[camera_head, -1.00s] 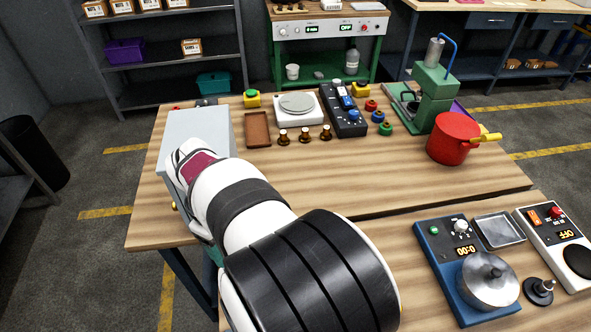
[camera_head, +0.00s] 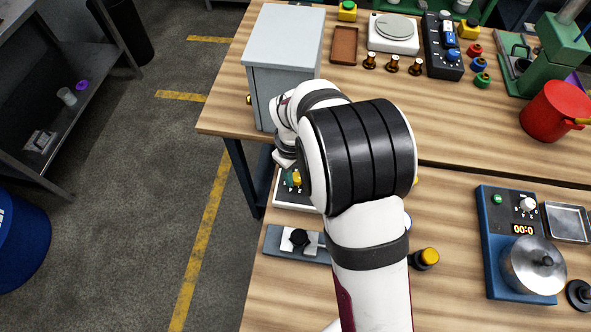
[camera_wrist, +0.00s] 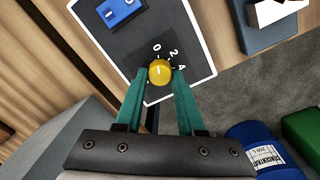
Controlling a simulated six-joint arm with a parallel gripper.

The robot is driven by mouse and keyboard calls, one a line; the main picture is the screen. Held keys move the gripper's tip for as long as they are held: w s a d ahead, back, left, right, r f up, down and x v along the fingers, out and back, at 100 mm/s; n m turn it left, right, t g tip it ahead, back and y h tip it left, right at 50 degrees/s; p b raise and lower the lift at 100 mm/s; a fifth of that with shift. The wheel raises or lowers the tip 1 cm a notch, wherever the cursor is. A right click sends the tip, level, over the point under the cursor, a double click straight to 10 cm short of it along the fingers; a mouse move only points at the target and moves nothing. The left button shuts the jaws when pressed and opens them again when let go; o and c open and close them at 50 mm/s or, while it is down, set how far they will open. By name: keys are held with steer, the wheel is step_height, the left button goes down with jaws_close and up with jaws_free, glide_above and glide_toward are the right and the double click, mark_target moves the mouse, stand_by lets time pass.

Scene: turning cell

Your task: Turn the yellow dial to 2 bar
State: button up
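The yellow dial (camera_wrist: 160,71) sits on a dark panel with a white border (camera_wrist: 193,45). White marks 0, 2 and 4 run around its far side in the wrist view. Its pointer is too small to read surely. My gripper (camera_wrist: 160,76) is open, with its two green fingers pointing at the dial and the tips near either side of it. I cannot tell whether they touch it. In the head view the dial (camera_head: 297,177) shows small beside my wrist, which hides much of the panel (camera_head: 283,193).
A blue switch block (camera_wrist: 119,12) is on the same panel. A tall grey box (camera_head: 285,55) stands just behind my wrist. A grey fixture with a black knob (camera_head: 285,242) and a yellow-topped button (camera_head: 429,257) lie nearer. A blue hotplate with a pot (camera_head: 500,215) stands to the right.

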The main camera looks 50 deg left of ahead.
jaws_close()
steer(key=m, duration=0.4)
steer(key=shift+w+m, duration=0.1)
steer(key=shift+m, duration=2.2)
steer(key=o, duration=0.5)
jaws_free()
steer(key=shift+h, duration=0.3)
